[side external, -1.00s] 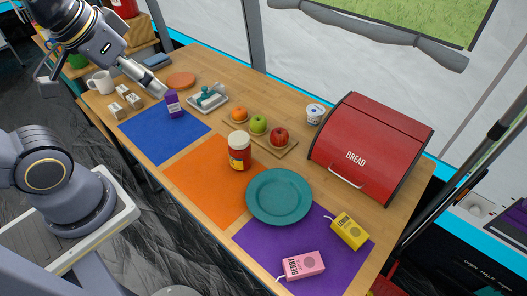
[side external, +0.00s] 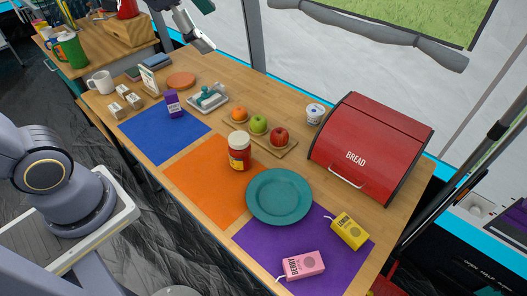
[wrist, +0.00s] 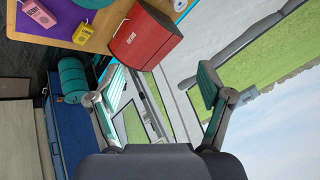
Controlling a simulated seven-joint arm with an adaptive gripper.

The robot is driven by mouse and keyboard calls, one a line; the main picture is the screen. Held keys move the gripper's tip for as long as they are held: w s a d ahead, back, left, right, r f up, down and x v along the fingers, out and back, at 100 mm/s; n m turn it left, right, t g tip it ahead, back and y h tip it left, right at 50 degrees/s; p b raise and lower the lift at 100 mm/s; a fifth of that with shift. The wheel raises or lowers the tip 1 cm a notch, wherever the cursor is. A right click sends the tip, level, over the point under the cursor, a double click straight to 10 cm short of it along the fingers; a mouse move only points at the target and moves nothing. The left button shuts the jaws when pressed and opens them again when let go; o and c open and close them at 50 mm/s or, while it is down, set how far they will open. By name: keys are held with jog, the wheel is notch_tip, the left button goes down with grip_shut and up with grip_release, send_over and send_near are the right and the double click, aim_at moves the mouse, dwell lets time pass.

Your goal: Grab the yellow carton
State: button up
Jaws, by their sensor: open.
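The yellow carton (side external: 349,231), labelled lemon, lies on the purple mat (side external: 271,240) at the right front of the table, in the side view. It also shows at the upper left of the wrist view (wrist: 78,36). My gripper (side external: 197,24) is at the top edge of the side view, high above the back of the table and far from the carton. In the wrist view my gripper (wrist: 160,88) has its two fingers spread wide with nothing between them.
A pink carton (side external: 303,265) lies left of the yellow one on the purple mat. A teal plate (side external: 279,196) and red bread box (side external: 395,122) are nearby. A jar (side external: 239,152), fruit board (side external: 270,143) and purple carton (side external: 172,103) stand farther left. The orange mat (side external: 200,185) is mostly bare.

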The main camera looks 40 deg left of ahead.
jog(key=w+d+f+m+g+h, duration=0.3)
jog(key=w+d+f+m, duration=0.7)
jog(key=w+d, duration=0.6)
jog(key=g+h, duration=0.1)
jog(key=g, duration=0.4)
send_near(351, 228)
jog(key=f, duration=0.2)
jog(key=s+f, duration=0.1)
jog(key=f, duration=0.1)
jog(key=shift+s+d, duration=0.1)
jog(key=shift+d, duration=0.3)
jog(key=x, duration=0.5)
jog(key=shift+w+d+f, duration=0.2)
jog(key=shift+w+d, duration=0.15)
jog(key=shift+d, duration=0.2)
jog(key=shift+f, duration=0.15)
jog(key=shift+f, duration=0.25)
